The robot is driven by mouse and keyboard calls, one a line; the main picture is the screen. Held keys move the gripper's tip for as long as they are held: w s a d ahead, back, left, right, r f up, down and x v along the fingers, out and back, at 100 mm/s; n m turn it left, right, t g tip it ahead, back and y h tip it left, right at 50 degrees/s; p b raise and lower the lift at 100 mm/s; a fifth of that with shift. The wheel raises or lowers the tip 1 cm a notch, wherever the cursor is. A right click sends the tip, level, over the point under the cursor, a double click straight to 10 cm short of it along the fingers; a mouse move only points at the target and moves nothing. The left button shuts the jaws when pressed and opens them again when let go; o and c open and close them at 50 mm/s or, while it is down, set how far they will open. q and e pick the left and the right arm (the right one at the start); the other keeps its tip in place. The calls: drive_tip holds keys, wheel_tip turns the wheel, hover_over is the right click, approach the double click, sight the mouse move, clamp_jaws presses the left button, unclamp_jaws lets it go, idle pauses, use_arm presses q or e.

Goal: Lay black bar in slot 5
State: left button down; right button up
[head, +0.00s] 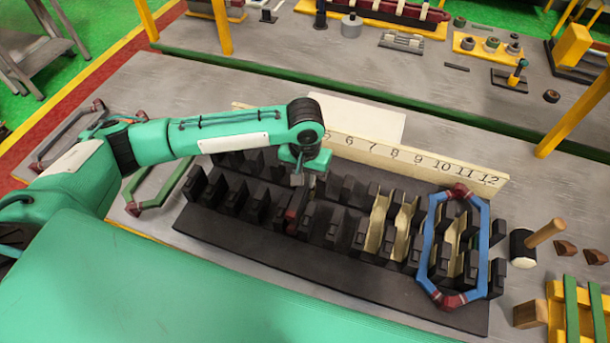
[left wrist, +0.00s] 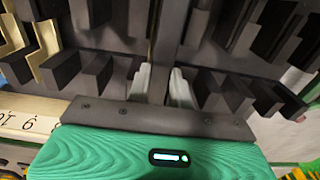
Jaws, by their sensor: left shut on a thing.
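The black slotted block (head: 240,233) has rows of dark teeth, with a cream number strip (head: 420,162) behind it. The numeral 5 is partly covered by my arm; 6 to 12 are readable. My left gripper (head: 297,180) points down among the teeth near the strip's low-number end. It is shut on the black bar (left wrist: 165,45), a dark strip between the pale fingers (left wrist: 164,86) in the left wrist view. The bar is hard to tell from the dark teeth in the head view, and which slot is below it is unclear. My right gripper is not in view.
A blue coil (head: 427,240) lies across the block's right end. Cream liners (head: 376,225) sit in several right-hand slots. A dark red piece (head: 291,214) shows below the gripper. A green coil (head: 170,190) lies left; a mallet (head: 538,240) lies right.

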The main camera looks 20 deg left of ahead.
sight(305, 186)
use_arm(q)
drive_tip(key=shift+f, duration=0.15)
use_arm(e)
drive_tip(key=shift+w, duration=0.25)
use_arm(q)
drive_tip(key=shift+f, duration=0.15)
drive_tip(key=shift+f, duration=1.6)
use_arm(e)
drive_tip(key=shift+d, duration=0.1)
use_arm(q)
drive_tip(key=shift+f, duration=0.15)
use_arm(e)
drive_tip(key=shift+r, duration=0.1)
use_arm(q)
drive_tip(key=shift+f+p, duration=0.3)
drive_tip(key=shift+f, duration=0.15)
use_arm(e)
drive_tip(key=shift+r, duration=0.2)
use_arm(q)
drive_tip(key=c, duration=1.2)
unclamp_jaws()
drive_tip(key=shift+o, duration=0.2)
